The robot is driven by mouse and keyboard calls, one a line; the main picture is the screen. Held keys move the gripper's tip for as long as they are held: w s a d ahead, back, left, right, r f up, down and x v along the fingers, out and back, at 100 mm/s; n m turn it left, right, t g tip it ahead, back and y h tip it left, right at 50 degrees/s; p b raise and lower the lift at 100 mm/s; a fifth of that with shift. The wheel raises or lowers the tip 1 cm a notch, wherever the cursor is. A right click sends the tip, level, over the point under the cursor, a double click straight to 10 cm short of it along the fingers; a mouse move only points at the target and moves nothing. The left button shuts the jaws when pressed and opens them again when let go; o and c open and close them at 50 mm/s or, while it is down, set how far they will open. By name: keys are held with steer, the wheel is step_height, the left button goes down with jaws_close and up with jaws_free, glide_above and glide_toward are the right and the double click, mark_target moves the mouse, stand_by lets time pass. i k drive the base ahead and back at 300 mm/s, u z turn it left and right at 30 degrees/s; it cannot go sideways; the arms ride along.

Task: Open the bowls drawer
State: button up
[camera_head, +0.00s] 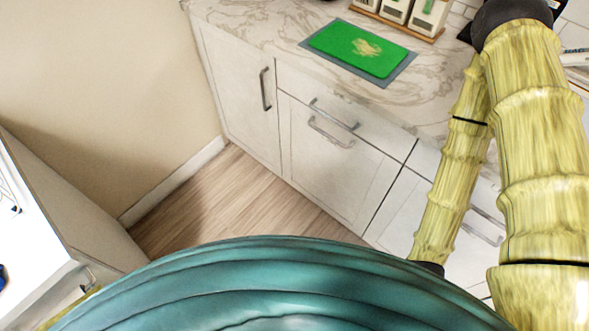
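White cabinets with grey handles run beneath a marble counter in the head view. A shallow drawer (345,122) below the counter is shut, with a bar handle (333,114) on its front. Right under it is a larger shut front (325,165) with its own handle (331,133). Farther right, more shut fronts (405,210) are partly covered by my yellow arm. No label or bowls are visible, so I cannot tell which drawer is the bowls drawer. My gripper is not in view; only arm links show at the right.
A tall-handled cabinet door (235,90) is shut at the left end. A green board (360,48) lies on a grey mat on the counter (262,22), near a rack of containers (398,12). Wooden floor (235,205) is clear before the cabinets. A white unit (35,215) stands left.

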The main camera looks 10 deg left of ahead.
mark_target(348, 178)
steer(key=u, duration=1.1)
steer(key=k, duration=0.4)
steer(key=z, duration=0.35)
